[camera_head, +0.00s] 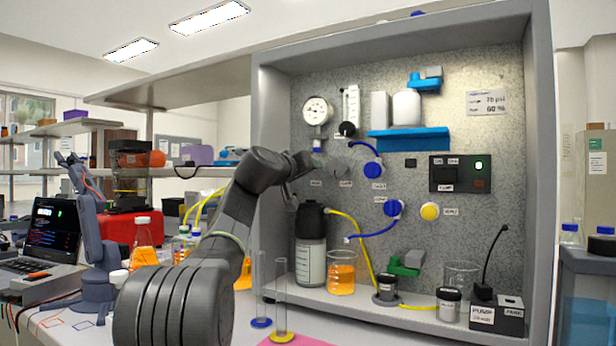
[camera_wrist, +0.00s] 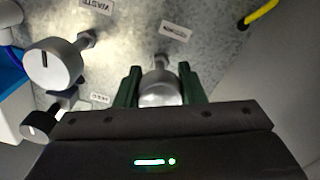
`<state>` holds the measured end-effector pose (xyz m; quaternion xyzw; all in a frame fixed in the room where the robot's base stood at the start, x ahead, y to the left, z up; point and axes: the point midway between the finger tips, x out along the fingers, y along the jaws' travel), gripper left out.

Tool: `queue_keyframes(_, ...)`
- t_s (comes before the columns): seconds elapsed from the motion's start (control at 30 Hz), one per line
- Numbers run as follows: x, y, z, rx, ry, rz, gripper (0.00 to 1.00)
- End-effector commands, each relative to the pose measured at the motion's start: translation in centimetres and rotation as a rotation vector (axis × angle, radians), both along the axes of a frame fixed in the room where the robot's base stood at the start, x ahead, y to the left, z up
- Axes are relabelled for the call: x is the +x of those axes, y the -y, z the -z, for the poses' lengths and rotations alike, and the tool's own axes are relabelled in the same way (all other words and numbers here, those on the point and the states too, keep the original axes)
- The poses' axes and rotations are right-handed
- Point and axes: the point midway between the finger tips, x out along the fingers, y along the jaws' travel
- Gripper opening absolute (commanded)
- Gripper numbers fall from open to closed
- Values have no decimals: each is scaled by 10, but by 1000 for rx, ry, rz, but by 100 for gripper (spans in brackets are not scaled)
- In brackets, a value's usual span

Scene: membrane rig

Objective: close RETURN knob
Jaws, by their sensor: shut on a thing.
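A round grey metal knob (camera_wrist: 160,90) sits between the two green fingers of my gripper (camera_wrist: 158,76) in the wrist view. The fingers are shut on its sides. A small label (camera_wrist: 175,31) lies just beyond it on the panel, too blurred to read surely, so I cannot confirm that this is the RETURN knob. In the head view my gripper (camera_head: 306,162) is at the left part of the panel, and my arm hides most of the held knob.
A larger grey knob (camera_wrist: 53,66) and a black knob (camera_wrist: 38,126) are to the left in the wrist view. In the head view, a gauge (camera_head: 316,111) is above my gripper. A dark-capped bottle (camera_head: 310,245) and an orange beaker (camera_head: 341,274) stand below.

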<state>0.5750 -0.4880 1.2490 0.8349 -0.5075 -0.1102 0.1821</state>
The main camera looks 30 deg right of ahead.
Motion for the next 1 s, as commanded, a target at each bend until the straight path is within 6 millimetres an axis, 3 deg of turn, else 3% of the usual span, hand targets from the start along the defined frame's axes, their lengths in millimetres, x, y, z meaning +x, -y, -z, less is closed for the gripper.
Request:
queue_keyframes(0.5,2,1,5,205,382,3,13)
queue_keyframes(1.0,2,1,5,281,526,3,13)
